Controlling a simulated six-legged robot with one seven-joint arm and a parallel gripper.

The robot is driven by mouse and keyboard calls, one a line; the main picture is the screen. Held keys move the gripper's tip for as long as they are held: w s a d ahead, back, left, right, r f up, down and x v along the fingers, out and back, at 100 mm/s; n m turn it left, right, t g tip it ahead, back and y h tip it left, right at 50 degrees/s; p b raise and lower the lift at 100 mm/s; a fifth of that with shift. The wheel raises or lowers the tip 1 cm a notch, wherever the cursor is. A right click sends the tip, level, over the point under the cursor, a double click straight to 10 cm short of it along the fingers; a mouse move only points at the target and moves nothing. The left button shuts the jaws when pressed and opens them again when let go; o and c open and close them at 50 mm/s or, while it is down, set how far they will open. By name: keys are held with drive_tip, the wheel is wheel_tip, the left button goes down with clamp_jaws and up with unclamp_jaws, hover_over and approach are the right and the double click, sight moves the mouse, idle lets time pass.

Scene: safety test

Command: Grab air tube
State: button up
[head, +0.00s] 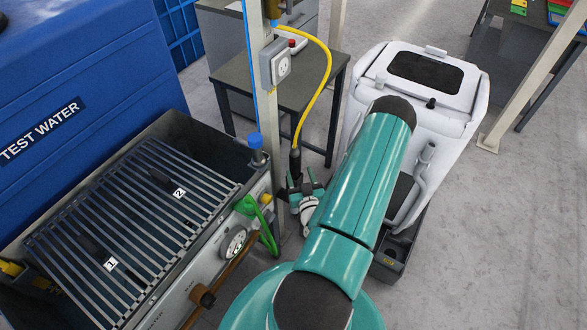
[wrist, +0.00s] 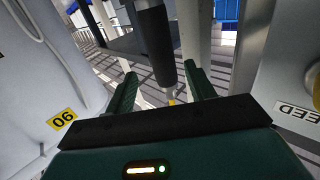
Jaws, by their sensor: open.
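The air tube is a yellow hose (head: 328,72) that loops down from the post to a black handle (head: 295,160) hanging upright. My gripper (head: 301,187) is open at the handle's lower end, low beside the post. In the wrist view the black handle (wrist: 154,42) hangs between the two green fingers of my gripper (wrist: 160,74), with a visible gap on each side. A small yellowish tip shows below the handle. My arm hides part of the area to the right in the head view.
A grated test basin (head: 130,235) with a gauge and green-handled valve stands close left of my gripper. A post with a socket box (head: 275,65) rises beside the hose. A grey table (head: 285,90) stands behind. A white cart (head: 425,85) stands to the right.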

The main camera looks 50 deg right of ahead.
sight(296, 166)
drive_tip(key=x, duration=0.6)
drive_tip(key=shift+w+f, duration=0.2)
drive_tip(key=shift+w, duration=0.1)
drive_tip(key=c, duration=1.2)
drive_tip(key=shift+o, duration=0.2)
drive_tip(key=shift+r, duration=0.15)
